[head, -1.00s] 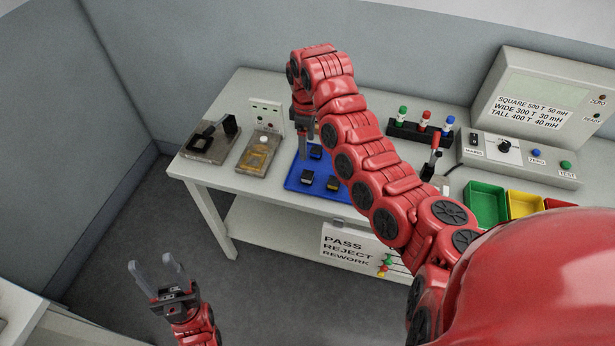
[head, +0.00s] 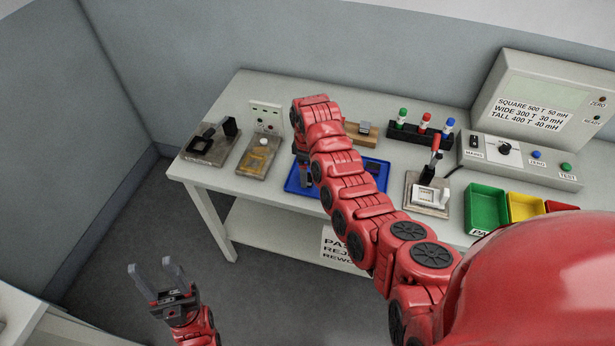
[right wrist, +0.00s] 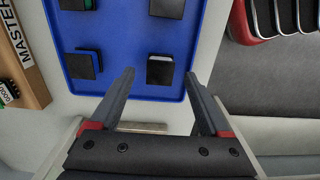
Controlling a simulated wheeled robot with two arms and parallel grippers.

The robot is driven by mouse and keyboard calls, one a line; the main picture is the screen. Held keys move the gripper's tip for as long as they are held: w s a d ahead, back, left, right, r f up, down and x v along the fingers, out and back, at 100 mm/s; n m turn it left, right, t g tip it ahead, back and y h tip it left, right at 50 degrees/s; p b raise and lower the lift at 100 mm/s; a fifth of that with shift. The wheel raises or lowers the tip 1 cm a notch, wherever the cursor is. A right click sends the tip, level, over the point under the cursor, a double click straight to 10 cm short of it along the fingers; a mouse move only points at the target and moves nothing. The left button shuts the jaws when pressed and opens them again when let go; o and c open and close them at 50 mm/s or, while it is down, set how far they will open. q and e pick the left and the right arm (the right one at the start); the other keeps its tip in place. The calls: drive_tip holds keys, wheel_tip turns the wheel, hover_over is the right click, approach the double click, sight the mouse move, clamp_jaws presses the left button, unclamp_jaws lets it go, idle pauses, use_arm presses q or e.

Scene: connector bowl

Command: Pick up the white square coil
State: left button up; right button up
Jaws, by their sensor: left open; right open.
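In the right wrist view, a dark-ended coil with a white side (right wrist: 160,70) sits on the blue tray (right wrist: 125,40). It appears to be the white coil. My right gripper (right wrist: 160,76) is open, its fingertips either side of that coil in the picture; height above it is hard to tell. Other dark-ended coils, one with a green side (right wrist: 84,4), share the tray. In the head view my right arm covers much of the tray (head: 298,189), and the right fingertips are mostly hidden. My left gripper (head: 160,277) is open and empty, off the table at lower left.
A wooden block (head: 362,140) and a marker rack (head: 420,136) stand behind the tray. A lever fixture with a white part (head: 428,196) and coloured bins (head: 487,205) stand to the right. Metal fixtures (head: 257,157) stand to the left.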

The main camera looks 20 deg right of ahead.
drive_tip(key=shift+f, duration=1.15)
clamp_jaws()
